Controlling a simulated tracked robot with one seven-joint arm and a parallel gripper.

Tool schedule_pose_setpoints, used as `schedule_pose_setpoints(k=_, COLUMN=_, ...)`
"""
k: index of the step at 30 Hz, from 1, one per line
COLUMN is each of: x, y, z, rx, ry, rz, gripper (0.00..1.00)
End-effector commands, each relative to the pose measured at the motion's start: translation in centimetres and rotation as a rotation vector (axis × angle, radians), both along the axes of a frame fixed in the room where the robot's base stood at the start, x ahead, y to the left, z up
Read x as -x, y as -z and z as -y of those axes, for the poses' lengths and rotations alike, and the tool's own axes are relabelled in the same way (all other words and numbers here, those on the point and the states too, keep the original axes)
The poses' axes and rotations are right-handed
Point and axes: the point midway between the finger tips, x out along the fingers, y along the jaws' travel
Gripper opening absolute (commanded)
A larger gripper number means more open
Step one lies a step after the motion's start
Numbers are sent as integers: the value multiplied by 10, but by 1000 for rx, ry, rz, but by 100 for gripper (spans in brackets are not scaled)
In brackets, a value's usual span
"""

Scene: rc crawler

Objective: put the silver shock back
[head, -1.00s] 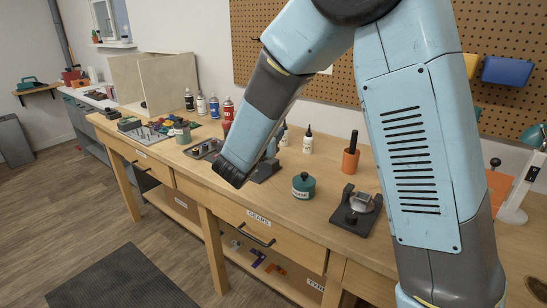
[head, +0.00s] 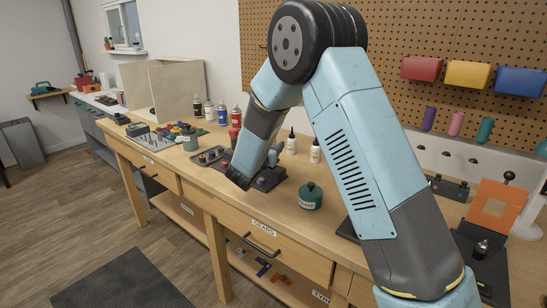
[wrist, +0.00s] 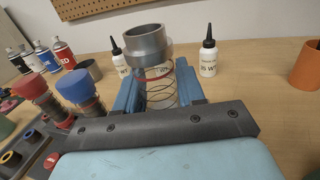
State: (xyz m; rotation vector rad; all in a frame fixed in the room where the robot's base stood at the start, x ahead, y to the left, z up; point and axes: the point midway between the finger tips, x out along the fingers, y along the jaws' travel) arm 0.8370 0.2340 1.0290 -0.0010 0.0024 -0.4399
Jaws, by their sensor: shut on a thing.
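In the wrist view a shock with a silver cap (wrist: 146,46) and a thin reddish coil spring stands between the two blue fingers of my gripper (wrist: 158,88). The gripper is shut on it, and the shock looks roughly upright. Its lower end is hidden behind the dark gripper bar. To its left, a red-capped shock (wrist: 30,88) and a blue-capped shock (wrist: 78,92) stand in a dark holder (wrist: 30,170). In the head view my forearm hides most of the gripper and the held shock, above the bench near a dark block (head: 270,180).
Two white bottles (head: 291,143) stand behind the gripper, and spray cans (head: 222,113) stand to the left. A dark tray of small parts (head: 208,158) lies left of my forearm. A green jar (head: 310,196) stands to the right, with bare bench around it.

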Motion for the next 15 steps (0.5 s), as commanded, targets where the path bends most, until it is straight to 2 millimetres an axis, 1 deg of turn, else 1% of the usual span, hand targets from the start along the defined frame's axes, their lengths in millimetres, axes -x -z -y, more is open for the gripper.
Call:
schedule_pose_setpoints(k=3, x=-7, y=8, z=0, rx=0, ry=1, rz=0, gripper=2)
schedule_pose_setpoints(k=8, x=-12, y=13, z=0, rx=0, ry=0, rz=1, gripper=2)
schedule_pose_setpoints(k=10, x=-16, y=18, z=0, rx=0, ry=0, rz=1, gripper=2)
schedule_pose_setpoints(k=15, x=-14, y=42, z=-1, rx=0, ry=-1, rz=-1, gripper=2)
